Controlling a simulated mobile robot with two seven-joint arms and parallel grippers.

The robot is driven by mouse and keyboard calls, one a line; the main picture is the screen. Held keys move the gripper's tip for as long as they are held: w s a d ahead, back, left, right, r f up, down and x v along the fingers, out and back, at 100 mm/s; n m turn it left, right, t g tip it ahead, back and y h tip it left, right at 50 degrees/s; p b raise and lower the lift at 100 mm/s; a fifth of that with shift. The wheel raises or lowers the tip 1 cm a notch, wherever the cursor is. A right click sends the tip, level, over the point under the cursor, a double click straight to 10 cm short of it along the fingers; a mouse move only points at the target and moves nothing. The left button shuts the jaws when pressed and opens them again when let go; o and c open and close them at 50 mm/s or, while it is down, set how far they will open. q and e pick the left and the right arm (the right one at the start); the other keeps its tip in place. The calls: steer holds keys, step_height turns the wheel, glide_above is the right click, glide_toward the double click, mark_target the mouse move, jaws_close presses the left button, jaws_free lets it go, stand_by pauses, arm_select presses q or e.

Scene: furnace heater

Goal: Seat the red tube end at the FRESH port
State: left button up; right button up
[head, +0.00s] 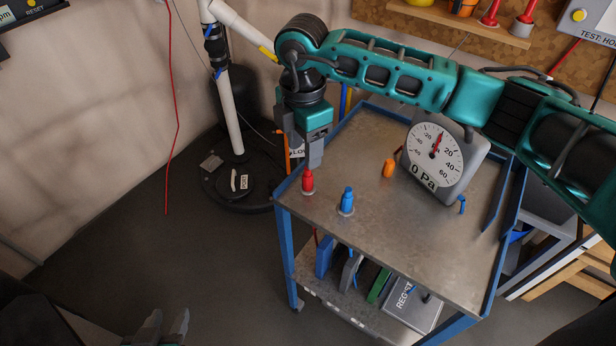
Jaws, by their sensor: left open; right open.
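A red fitting (307,181) stands upright in a pale base at the cart top's left corner. A thin red tube (178,110) hangs along the left wall, its lower end near the floor; I cannot tell whether it belongs with the red fitting. My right gripper (311,160) points down directly above the red fitting, jaws open; I cannot tell if its fingers touch it. My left gripper (165,328) is open and empty at the lower left, away from the cart. I can read no label FRESH.
The metal cart (400,235) also bears a blue fitting (346,201), an orange fitting (388,168) and a gauge (435,153) reading 0 Pa. A black round base (235,185) with a white pole stands behind left. The floor at left is clear.

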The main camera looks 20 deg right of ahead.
mark_target(308, 178)
steer(key=f, duration=0.6)
steer(key=shift+s+d+f, duration=0.2)
steer(key=shift+d+f, duration=0.05)
steer(key=shift+f, duration=0.05)
jaws_close()
